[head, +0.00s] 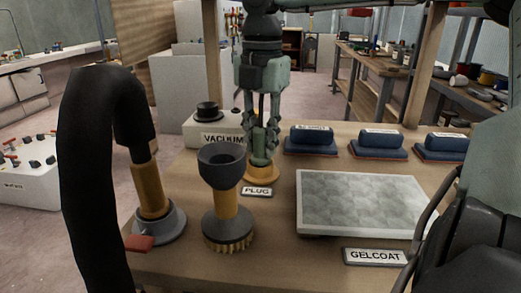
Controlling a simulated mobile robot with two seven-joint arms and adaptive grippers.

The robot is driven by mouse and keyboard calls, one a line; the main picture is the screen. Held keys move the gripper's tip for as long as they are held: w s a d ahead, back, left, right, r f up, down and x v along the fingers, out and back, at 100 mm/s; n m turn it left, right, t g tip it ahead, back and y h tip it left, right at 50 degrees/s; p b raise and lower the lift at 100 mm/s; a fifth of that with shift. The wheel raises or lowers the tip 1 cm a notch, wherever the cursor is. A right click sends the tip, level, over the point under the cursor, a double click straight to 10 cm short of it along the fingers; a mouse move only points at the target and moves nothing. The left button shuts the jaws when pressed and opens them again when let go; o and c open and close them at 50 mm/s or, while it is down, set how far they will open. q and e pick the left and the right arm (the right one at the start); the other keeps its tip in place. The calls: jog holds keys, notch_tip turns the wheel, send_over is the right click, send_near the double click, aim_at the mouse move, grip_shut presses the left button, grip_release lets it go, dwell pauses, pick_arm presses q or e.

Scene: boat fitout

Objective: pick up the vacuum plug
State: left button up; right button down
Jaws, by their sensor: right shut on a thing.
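The vacuum plug (262,175) shows as a round orange-yellow base on the wooden bench, just behind the label reading PLUG (257,191). My right gripper (262,150) comes down over it from above, fingers pointing down. Its fingers are shut on the plug's upper part, which they mostly hide. The plug is upright at its place, and I cannot tell whether it is clear of the bench. My left gripper is not in view.
A box labelled VACUUM (215,138) stands behind.

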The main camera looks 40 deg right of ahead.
jog(key=shift+r, duration=0.1)
notch_tip(320, 180, up, 10)
jog(key=shift+r, duration=0.2)
pick_arm(q)
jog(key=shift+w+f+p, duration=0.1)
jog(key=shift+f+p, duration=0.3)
jog(key=shift+p, duration=0.05)
pick_arm(e)
notch_tip(320, 180, up, 8)
jog(key=shift+f, duration=0.25)
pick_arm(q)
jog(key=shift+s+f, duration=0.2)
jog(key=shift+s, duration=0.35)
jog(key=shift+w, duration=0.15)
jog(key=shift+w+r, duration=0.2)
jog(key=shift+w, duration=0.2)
